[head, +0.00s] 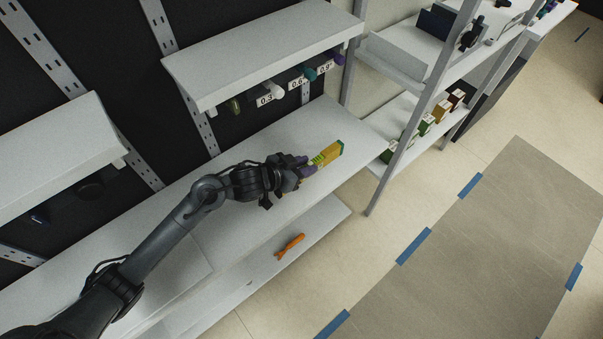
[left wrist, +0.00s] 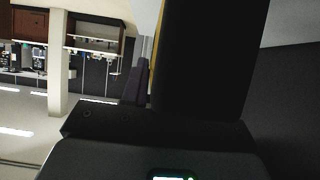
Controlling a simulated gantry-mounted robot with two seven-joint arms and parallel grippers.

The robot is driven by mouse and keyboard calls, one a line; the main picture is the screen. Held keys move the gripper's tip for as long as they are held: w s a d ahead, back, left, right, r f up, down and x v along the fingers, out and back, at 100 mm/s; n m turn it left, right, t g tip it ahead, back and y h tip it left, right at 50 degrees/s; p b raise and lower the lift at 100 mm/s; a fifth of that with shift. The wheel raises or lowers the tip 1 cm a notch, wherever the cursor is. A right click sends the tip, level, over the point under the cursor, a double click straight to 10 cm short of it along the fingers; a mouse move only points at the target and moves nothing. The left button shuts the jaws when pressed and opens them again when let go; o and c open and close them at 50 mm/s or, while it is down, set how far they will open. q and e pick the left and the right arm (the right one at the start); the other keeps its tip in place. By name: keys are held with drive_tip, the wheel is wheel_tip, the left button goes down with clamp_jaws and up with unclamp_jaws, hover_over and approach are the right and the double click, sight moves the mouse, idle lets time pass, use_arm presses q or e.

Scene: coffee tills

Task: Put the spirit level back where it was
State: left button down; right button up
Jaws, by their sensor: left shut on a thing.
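The spirit level (head: 330,153) is a short yellow bar with green on it, above the long white shelf (head: 255,212) in the head view. My left gripper (head: 306,167) is shut on its near end, and the rest of the bar points away to the upper right. I cannot tell whether the level touches the shelf. In the left wrist view, dark gripper parts fill the middle, and a thin yellow edge (left wrist: 153,62) shows beside them. The fingers hide part of the level. My right gripper is not in view.
An upper shelf (head: 262,50) overhangs the back, with hanging coloured-handled tools and labels (head: 297,85) under its front edge. An orange tool (head: 290,246) lies on the lower shelf. A grey rack post (head: 408,150) and several small boxes (head: 440,111) stand to the right.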

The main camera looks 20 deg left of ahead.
use_arm(q)
drive_tip(key=shift+w+a+f, duration=0.2)
drive_tip(key=shift+a+f, duration=0.05)
drive_tip(key=shift+a, duration=0.3)
drive_tip(key=shift+f, duration=0.15)
wheel_tip(320, 180, down, 4)
drive_tip(key=shift+r+b, duration=0.15)
drive_tip(key=shift+b, duration=0.6)
drive_tip(key=c, duration=0.8)
unclamp_jaws()
drive_tip(key=shift+f, duration=0.2)
drive_tip(key=shift+c, duration=0.2)
